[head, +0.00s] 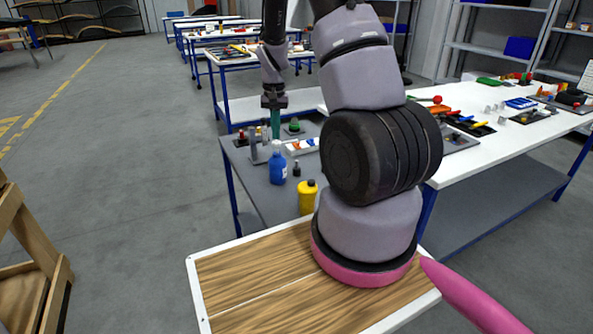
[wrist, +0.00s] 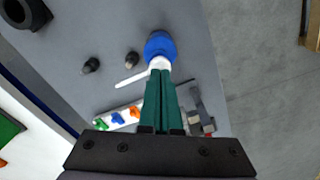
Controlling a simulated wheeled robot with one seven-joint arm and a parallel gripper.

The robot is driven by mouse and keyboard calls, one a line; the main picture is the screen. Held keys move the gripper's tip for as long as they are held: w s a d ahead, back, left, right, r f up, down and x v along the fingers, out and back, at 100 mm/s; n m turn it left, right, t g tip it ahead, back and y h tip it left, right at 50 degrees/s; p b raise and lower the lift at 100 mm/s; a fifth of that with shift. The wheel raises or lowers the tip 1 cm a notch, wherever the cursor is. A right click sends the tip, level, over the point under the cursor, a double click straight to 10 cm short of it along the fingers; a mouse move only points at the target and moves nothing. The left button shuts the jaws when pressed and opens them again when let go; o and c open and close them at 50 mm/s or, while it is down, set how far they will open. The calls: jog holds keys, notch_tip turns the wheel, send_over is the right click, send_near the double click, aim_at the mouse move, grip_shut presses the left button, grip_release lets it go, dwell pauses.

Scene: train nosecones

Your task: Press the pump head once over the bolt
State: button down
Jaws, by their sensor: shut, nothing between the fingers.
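A blue bottle (head: 278,168) with a white pump head stands upright on the grey bench. In the wrist view the blue bottle (wrist: 160,44) shows just beyond my fingertips, with its white pump head (wrist: 159,63) right at them. My gripper (head: 275,136) points down with its green fingers shut and empty, directly above the pump head. The shut fingertips (wrist: 160,73) overlap the white top in the wrist view; I cannot tell whether they touch it. I cannot clearly make out a bolt; small dark pieces (wrist: 132,58) stand beside the bottle.
A yellow bottle (head: 307,198) stands nearer on the grey bench (head: 262,190). A white tray with coloured parts (head: 302,147) and a grey metal stand (head: 258,148) are close to the bottle. A long white table (head: 505,145) with tools stands at right.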

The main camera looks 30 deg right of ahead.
jog(key=shift+f, duration=1.25)
jog(key=shift+r, duration=1.45)
notch_tip(320, 180, up, 6)
